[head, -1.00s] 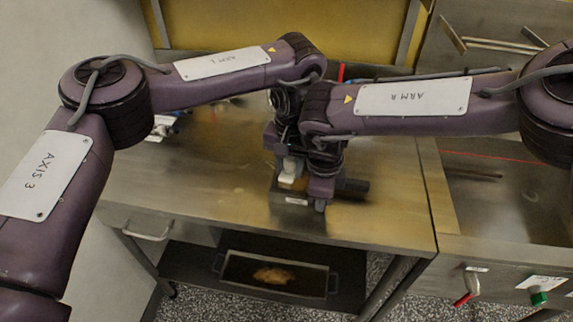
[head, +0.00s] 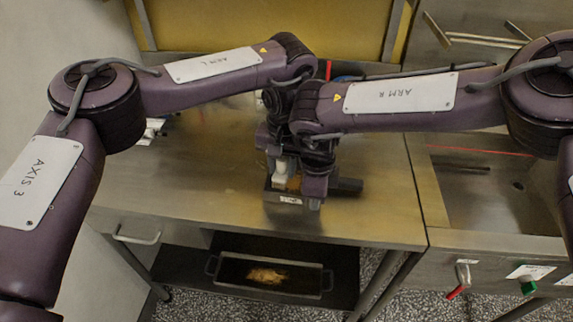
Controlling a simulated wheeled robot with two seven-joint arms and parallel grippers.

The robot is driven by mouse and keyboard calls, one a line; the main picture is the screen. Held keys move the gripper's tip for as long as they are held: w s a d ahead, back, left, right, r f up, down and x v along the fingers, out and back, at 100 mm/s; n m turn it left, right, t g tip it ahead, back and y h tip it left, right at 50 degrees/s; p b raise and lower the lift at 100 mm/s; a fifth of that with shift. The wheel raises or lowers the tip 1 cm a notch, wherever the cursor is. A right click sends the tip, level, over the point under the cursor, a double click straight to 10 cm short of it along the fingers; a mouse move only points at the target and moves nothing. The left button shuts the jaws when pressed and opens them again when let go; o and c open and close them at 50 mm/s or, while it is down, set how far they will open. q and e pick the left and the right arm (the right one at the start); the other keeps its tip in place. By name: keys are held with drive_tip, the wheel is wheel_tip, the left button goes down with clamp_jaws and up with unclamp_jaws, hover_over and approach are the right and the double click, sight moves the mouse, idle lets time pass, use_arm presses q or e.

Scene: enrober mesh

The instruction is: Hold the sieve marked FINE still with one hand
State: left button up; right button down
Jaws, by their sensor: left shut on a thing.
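A small metal box-like piece with a white label (head: 290,200) stands on the steel worktop in the middle, and I take it for the sieve. Its label is too small to read. My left gripper (head: 273,150) is at its back left, shut on it as far as I can tell; the contact is mostly hidden. My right gripper (head: 316,186) is lower, close against its right side, and its jaws cannot be made out. A pale block (head: 284,167) shows between the grippers. A dark bar (head: 347,186) sticks out to the right.
The steel worktop (head: 200,190) is clear at left and front. Small items (head: 152,130) lie at the back left, partly behind my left arm. A tray with brown residue (head: 267,275) sits on the shelf below. A sunken steel basin (head: 490,190) is at the right.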

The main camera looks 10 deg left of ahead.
use_arm(q)
drive_tip(key=shift+s+a+r, duration=0.1)
drive_tip(key=shift+a+r, duration=0.1)
drive_tip(key=shift+a, duration=0.5)
drive_tip(key=shift+a+r, duration=0.15)
drive_tip(key=shift+a, duration=0.55)
drive_tip(key=shift+w+a+f, duration=0.15)
drive_tip(key=shift+w, duration=0.3)
drive_tip(key=shift+w+a+f, duration=0.1)
drive_tip(key=shift+w, duration=0.3)
drive_tip(key=shift+h, duration=0.3)
drive_tip(key=shift+s+d, duration=0.15)
drive_tip(key=shift+d, duration=1.9)
drive_tip(key=shift+s+d, duration=0.15)
drive_tip(key=shift+d, duration=1.9)
drive_tip(key=shift+w+a+r, duration=0.1)
drive_tip(key=shift+a+r, duration=0.05)
drive_tip(key=shift+a, duration=1.85)
drive_tip(key=shift+w+a+r, duration=0.1)
drive_tip(key=shift+a+r, duration=0.05)
drive_tip(key=shift+a, duration=1.85)
drive_tip(key=shift+r, duration=3)
drive_tip(key=shift+a, duration=0.1)
